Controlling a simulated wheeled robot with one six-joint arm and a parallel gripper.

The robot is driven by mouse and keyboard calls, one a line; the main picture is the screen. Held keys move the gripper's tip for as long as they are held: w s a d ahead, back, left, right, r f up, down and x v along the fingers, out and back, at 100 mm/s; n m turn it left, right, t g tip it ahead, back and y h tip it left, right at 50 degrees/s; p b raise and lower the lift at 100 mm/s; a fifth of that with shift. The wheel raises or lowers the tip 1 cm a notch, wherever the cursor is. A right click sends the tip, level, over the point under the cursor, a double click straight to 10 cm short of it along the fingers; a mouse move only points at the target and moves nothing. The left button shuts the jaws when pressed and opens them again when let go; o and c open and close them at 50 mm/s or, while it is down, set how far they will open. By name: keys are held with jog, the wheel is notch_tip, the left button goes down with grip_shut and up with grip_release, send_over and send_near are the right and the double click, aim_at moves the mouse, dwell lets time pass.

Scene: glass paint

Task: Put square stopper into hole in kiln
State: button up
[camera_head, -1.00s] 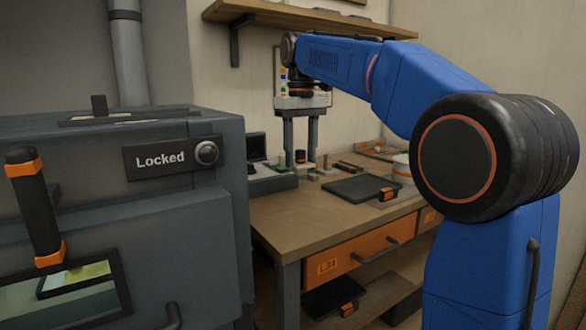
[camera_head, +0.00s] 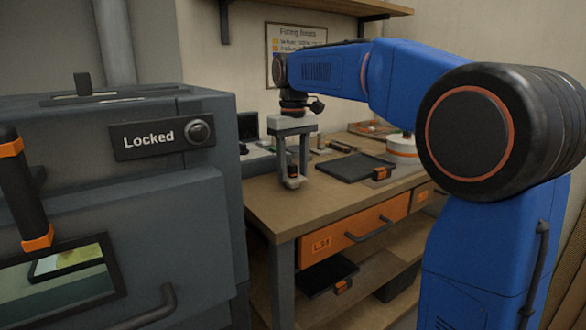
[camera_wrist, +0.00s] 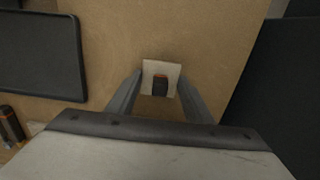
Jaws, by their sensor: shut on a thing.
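My gripper (camera_head: 292,176) hangs from my arm above the workbench, near the bench's left front part. Its two grey fingers are shut on the square stopper (camera_wrist: 148,70). In the wrist view the stopper is a pale square with a dark and orange knob between the fingertips. In the head view the stopper is small, low between the fingers. The grey kiln (camera_head: 200,250) stands at the left, apart from the gripper, with a "Locked" sign on its front. A small dark upright piece (camera_head: 83,85) stands on the kiln's top. I cannot make out an empty hole.
The wooden workbench (camera_head: 270,203) carries a dark flat tray (camera_head: 345,168), which also shows in the wrist view (camera_wrist: 35,60), and a round white pot (camera_head: 402,148). A shelf (camera_head: 300,6) is on the wall. Bare bench top lies around the gripper.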

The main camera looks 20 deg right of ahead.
aim_at(293, 165)
jog(key=o, duration=1.1)
jog(key=shift+f, duration=0.1)
notch_tip(293, 165, up, 12)
jog(key=s+d+f+m+t, duration=0.1)
jog(key=s+d+f, duration=0.1)
jog(key=s+f, duration=0.8)
jog(key=s+d+f+m+t, duration=0.1)
jog(key=s+d+f+t, duration=0.1)
jog(key=s+f, duration=0.9)
jog(key=s+d+f+m+t, duration=0.1)
jog(key=s+d+f, duration=0.2)
jog(key=s+f, duration=0.7)
jog(key=shift+s+f+m+t, duration=0.15)
jog(key=shift+s+f+t, duration=0.05)
jog(key=shift+s, duration=0.4)
jog(key=shift+s+f+m+t, duration=0.15)
jog(key=shift+s+t, duration=0.05)
jog(key=shift+s, duration=0.4)
